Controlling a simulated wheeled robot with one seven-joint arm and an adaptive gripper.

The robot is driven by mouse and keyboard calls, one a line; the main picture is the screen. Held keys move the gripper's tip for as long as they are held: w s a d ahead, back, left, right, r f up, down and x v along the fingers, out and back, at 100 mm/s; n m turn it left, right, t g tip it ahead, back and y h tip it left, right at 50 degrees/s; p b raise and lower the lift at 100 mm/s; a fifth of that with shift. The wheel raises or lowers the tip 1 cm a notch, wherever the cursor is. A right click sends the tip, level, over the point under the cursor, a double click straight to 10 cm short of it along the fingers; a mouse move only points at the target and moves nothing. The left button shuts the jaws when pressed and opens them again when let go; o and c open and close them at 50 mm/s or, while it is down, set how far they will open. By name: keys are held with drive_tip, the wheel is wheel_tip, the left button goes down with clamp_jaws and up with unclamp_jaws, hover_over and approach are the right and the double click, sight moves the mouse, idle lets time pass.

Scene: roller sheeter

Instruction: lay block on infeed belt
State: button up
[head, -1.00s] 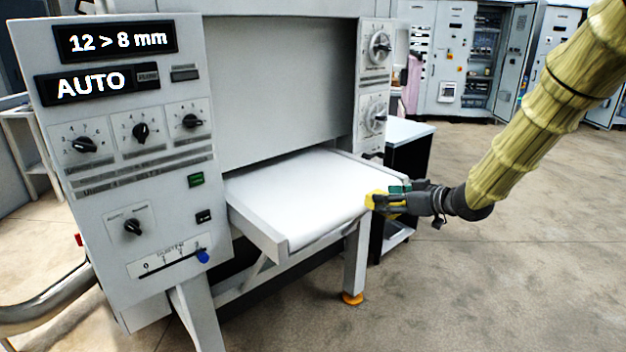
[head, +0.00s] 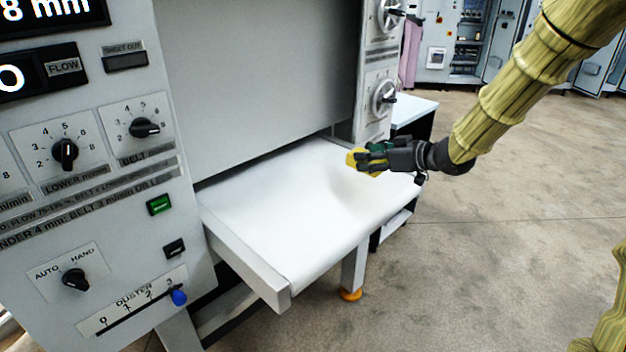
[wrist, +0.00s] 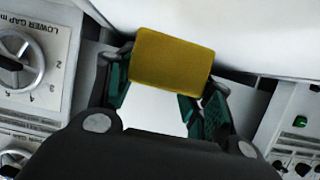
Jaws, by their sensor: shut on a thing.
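The yellow block (wrist: 172,62) is between the fingers of my gripper in the wrist view, its near side gripped. In the head view the yellow block (head: 352,158) shows as a small patch at the gripper's tip. My gripper (head: 366,158) is shut on it, over the right part of the white infeed belt (head: 290,215). A soft shadow lies on the belt below it, so the block appears to be held a little above the belt. The belt is empty otherwise.
The control panel (head: 85,160) with knobs stands left of the belt. A side panel with handwheels (head: 383,95) rises behind my gripper. A rail (head: 245,265) edges the belt's left side. A small table (head: 412,108) stands behind, and the floor at right is clear.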

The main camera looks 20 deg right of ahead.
drive_tip(key=p, duration=0.1)
hover_over(318, 192)
drive_tip(key=shift+w+f, duration=0.1)
drive_tip(key=shift+f, duration=0.95)
drive_tip(key=shift+f+p, duration=0.3)
drive_tip(key=shift+f, duration=1.1)
drive_tip(key=shift+f, duration=0.15)
drive_tip(key=o, duration=1.2)
